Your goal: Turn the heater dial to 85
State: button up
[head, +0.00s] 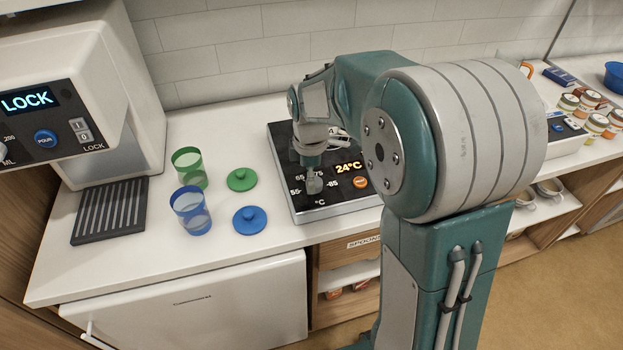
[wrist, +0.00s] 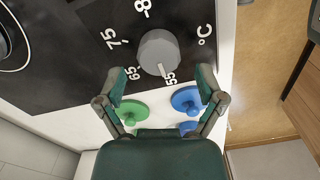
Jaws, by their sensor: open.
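The heater (head: 340,207) is a black-topped unit on the white counter, with an orange display reading 24°C. Its grey heater dial (wrist: 158,50) shows in the wrist view with 55, 65, 75 and a partly cut-off 85 mark around it. The white line on the dial points at about 55. In the head view the dial (head: 314,186) is just under my gripper (head: 312,162). In the wrist view my gripper (wrist: 162,76) is open, one finger to each side of the dial's near edge. I see no contact; the height gap is hard to judge.
An orange button (head: 361,182) sits right of the dial. Green (head: 189,167) and blue (head: 193,211) cups with loose green (head: 242,179) and blue (head: 249,219) lids stand left of the heater. A dispenser showing LOCK (head: 95,90) is further left. Tiled wall behind.

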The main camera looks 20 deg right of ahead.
jog(key=shift+f, duration=0.6)
jog(key=shift+d, duration=0.65)
jog(key=c, duration=1.1)
jog(key=shift+a, duration=0.2)
jog(key=shift+c, duration=0.3)
